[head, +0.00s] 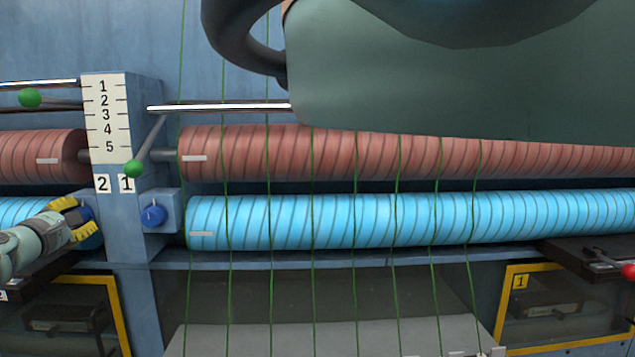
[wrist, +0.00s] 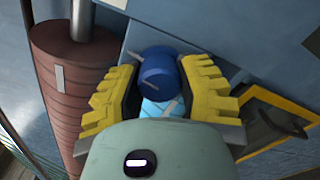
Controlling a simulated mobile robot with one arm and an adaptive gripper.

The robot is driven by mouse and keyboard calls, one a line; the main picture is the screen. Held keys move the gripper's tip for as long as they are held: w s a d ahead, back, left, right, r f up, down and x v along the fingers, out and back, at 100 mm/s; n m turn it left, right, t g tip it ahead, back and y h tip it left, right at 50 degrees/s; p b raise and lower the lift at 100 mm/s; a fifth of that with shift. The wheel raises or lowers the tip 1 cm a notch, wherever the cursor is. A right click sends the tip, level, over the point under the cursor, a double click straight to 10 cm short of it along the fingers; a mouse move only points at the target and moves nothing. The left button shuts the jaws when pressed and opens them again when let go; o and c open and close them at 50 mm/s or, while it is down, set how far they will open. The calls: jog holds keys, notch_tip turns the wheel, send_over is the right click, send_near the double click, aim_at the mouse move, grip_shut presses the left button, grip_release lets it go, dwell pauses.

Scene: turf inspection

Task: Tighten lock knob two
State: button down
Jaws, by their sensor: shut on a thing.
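Lock knob two is a round blue knob (wrist: 160,73) between my yellow-padded fingers in the wrist view. In the head view its edge (head: 88,214) shows at the left, on the post's side under the label "2" (head: 102,184). My gripper (head: 77,219) comes in from the left and is shut on this knob. The wrist view shows the gripper (wrist: 160,90) with one finger on each side of the knob. Part of the knob is hidden by the fingers in the head view. A second blue knob (head: 153,215), under the label "1" (head: 126,184), stands free to the right.
A blue post (head: 135,240) with a numbered scale (head: 104,120) stands beside the knobs. A red roller (head: 290,155) and a light-blue roller (head: 330,219) run right, crossed by green strands. A green-balled lever (head: 134,168) sits above knob one. Yellow-framed windows (head: 503,310) lie below.

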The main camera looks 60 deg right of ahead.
jog(key=shift+f+n+p, duration=0.1)
jog(key=shift+n+p, duration=0.5)
jog(key=shift+n, duration=0.6)
jog(key=c, duration=0.5)
grip_release()
jog(key=shift+s+a, duration=0.1)
jog(key=v, duration=1.1)
jog(key=shift+s+a, duration=0.25)
jog(key=shift+a, duration=0.05)
